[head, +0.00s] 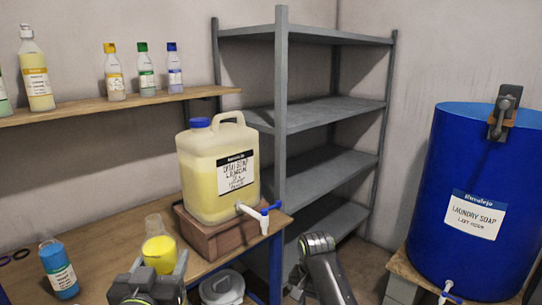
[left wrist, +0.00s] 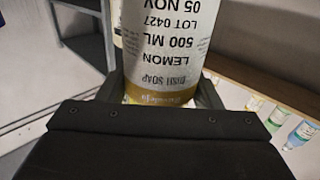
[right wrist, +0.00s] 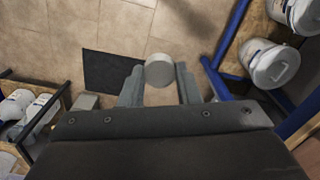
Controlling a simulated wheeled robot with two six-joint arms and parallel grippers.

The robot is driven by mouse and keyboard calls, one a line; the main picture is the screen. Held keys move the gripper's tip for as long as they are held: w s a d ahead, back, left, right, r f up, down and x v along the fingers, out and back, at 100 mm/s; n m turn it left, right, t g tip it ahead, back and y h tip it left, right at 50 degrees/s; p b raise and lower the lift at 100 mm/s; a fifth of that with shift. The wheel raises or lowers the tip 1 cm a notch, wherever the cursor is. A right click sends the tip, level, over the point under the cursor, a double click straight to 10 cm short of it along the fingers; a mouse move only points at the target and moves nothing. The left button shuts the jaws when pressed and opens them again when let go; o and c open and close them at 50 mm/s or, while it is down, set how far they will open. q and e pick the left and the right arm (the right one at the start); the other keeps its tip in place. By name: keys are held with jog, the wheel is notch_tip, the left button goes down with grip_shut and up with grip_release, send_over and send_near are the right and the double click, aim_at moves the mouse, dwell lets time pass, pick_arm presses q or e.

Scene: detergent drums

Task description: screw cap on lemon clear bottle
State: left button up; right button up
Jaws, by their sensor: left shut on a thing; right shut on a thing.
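The lemon bottle (left wrist: 165,45) fills the upper middle of the left wrist view. Its white label with a yellowish band reads LEMON upside down. My left gripper (left wrist: 160,95) is shut around it near the band. In the head view, my left gripper (head: 158,280) is at the bottom, with yellow bottle contents (head: 160,250) and clear material above. The bottle's mouth is not clearly seen. My right gripper (right wrist: 159,88) is shut on a round pale grey cap (right wrist: 159,69) in the right wrist view, apart from the bottle. In the head view, only my right arm shows at the bottom.
A yellow canister (head: 205,180) with a tap stands on a brown block (head: 222,232) on the table. A wall shelf (head: 130,102) holds several bottles. A grey rack (head: 330,110) and blue drum (head: 470,165) are right.

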pick_arm(q)
jog(key=shift+s+d+r+h, duration=0.2)
jog(key=shift+s+r+h, duration=0.15)
jog(key=shift+r, duration=0.1)
jog(key=shift+s+d+f+m+h, duration=0.1)
jog(key=shift+d+f+m+h, duration=0.25)
jog(key=shift+m+h, duration=0.15)
jog(key=s+d+f+m+g+h, duration=0.3)
jog(key=d+f+m+g+h, duration=0.1)
jog(key=d+m+g+h, duration=0.1)
jog(key=s+d+f+m+g+h, duration=0.2)
jog(key=d+f+m+g+h, duration=0.2)
jog(key=d+m+h, duration=0.3)
jog(key=d+f+h, duration=0.1)
jog(key=d+h, duration=0.2)
jog(key=d, duration=0.2)
jog(key=shift+s+d+f+g, duration=0.15)
jog(key=shift+s+f+g, duration=0.05)
jog(key=shift+s+g, duration=0.2)
